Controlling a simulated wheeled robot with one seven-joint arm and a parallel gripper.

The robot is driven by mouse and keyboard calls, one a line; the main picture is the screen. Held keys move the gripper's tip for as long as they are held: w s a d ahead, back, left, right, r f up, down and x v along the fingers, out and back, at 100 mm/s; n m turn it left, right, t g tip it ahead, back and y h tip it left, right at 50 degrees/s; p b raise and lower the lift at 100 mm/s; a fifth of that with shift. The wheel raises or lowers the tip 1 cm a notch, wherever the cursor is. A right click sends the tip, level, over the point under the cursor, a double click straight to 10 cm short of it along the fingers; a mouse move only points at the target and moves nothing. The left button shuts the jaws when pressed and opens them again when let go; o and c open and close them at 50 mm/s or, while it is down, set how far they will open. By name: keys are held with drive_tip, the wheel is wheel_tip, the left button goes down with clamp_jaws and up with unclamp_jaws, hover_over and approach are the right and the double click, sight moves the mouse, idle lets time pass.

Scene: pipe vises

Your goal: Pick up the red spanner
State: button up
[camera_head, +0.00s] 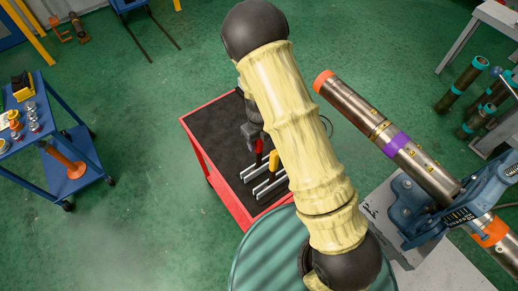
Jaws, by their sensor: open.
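The red-handled spanner (259,147) is on the black top of a red-framed cart (214,118), left of my arm. A yellow-handled tool (274,160) stands close beside it on the right, and silvery metal bars lie by both. My gripper (253,130) shows as a small dark grey part just above the red handle in the picture. It is open. My yellow-sleeved arm covers most of the wrist and the cart's right side. I cannot tell whether the fingers touch the spanner.
A pipe with orange end and purple band (397,143) is clamped in a blue vise (425,205) at right. A green ribbed round top (262,255) is in front of the cart. A blue trolley (60,101) stands at left. Green floor between trolley and cart is clear.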

drive_tip(key=shift+a+f, duration=0.15)
drive_tip(key=shift+c, duration=0.2)
clamp_jaws()
idle(0.3)
drive_tip(key=shift+w, duration=0.1)
drive_tip(key=shift+a+r, duration=0.1)
drive_tip(key=shift+r, duration=0.5)
wheel_tip(320, 180, up, 17)
drive_tip(key=b, duration=0.2)
